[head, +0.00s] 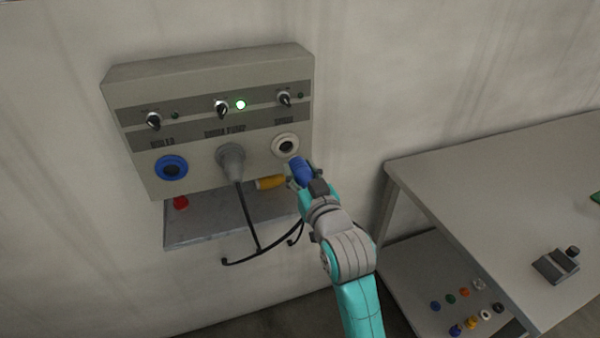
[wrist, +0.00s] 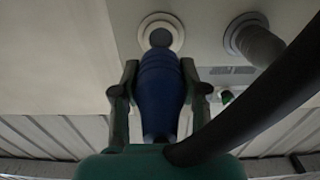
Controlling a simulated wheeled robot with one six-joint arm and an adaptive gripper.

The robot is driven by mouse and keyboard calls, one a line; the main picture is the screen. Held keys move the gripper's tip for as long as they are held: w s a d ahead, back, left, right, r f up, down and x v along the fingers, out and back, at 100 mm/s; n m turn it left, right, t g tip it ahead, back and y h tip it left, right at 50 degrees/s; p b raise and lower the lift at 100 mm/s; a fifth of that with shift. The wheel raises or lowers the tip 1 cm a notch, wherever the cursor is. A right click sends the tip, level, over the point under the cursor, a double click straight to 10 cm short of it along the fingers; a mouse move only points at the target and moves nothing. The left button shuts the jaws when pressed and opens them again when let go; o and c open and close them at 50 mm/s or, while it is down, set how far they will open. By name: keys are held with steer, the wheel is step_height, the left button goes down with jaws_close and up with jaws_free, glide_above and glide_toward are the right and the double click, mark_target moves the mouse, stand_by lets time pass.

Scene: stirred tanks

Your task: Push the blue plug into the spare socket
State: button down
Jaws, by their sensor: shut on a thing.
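My gripper (head: 304,182) is shut on the blue plug (head: 300,170); its two fingers stand either side of the plug (wrist: 160,85) in the wrist view. The plug points at the panel, just below and right of the white-ringed socket (head: 285,145) in the head view, with the socket's dark opening still showing. In the wrist view the plug's front end overlaps the white-ringed socket (wrist: 178,22); how far apart they are is hard to tell. A blue-ringed socket (head: 171,167) at the panel's left is empty. A grey plug (head: 231,161) sits in the middle socket.
The grey panel (head: 205,82) has several knobs and a lit green lamp (head: 241,104). Black cable (head: 248,220) hangs from the grey plug. Below is a shelf (head: 205,226) with a yellow plug-like thing (head: 270,183) and a red button (head: 180,203). A table (head: 480,190) stands right.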

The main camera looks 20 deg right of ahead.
steer(key=shift+w, duration=0.1)
steer(key=shift+w, duration=2.8)
steer(key=shift+w, duration=0.35)
steer(key=c, duration=0.5)
jaws_free()
steer(key=s, duration=1.2)
steer(key=shift+f, duration=0.1)
